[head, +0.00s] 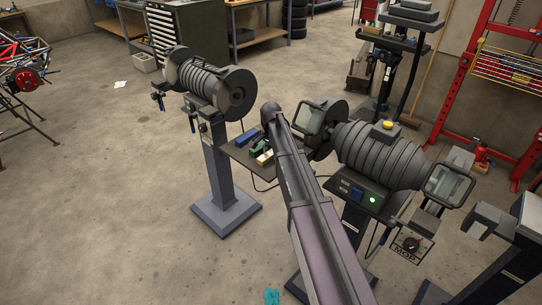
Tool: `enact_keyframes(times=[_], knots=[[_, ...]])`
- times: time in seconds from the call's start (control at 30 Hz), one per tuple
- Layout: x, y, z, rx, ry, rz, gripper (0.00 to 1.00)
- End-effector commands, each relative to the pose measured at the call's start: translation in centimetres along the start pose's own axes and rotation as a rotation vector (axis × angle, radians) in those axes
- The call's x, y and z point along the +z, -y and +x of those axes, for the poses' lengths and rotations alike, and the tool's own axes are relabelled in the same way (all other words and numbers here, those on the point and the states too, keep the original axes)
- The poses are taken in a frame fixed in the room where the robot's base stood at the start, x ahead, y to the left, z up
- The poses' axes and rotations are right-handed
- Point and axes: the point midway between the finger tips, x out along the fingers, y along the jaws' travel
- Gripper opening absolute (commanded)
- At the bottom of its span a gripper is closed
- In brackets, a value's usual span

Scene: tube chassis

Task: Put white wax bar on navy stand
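A small cream-white bar (265,158) lies on the dark tray (239,154) between the two grinding machines, beside a green object (258,147) and a blue block (246,139). It looks like the white wax bar, but is too small to tell for sure. A blue-grey pedestal stand (219,180) with a flat floor plate carries the left machine; whether it is the navy stand I cannot tell. My arm runs up from the bottom and ends just above the tray, to the right of the bar. My gripper does not show.
The left machine (206,80) and the right machine (383,155), with a lit green button, flank the tray. A red frame (466,70) stands at the right. A teal rag (271,296) lies on the floor. The concrete floor at left is mostly clear.

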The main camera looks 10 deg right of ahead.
Motion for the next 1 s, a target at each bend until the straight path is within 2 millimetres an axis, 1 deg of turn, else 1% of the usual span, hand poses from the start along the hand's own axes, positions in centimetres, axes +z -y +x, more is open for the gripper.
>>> enact_keyframes(times=[0.03, 0.07, 0.1, 0.2, 0.67, 0.87, 1.0], knots=[[0.0, 0.0, 0.0, 0.0, 0.0, 0.0, 0.48], [0.0, 0.0, 0.0, 0.0, 0.0, 0.0, 0.39], [0.0, 0.0, 0.0, 0.0, 0.0, 0.0, 0.27], [0.0, 0.0, 0.0, 0.0, 0.0, 0.0, 0.0], [0.0, 0.0, -0.3, 0.0, 0.0, 0.0, 0.0], [0.1, 0.0, -1.4, 0.0, 0.0, -0.001, 0.0], [0.1, 0.0, -2.5, 0.0, 0.0, -0.001, 0.0]])
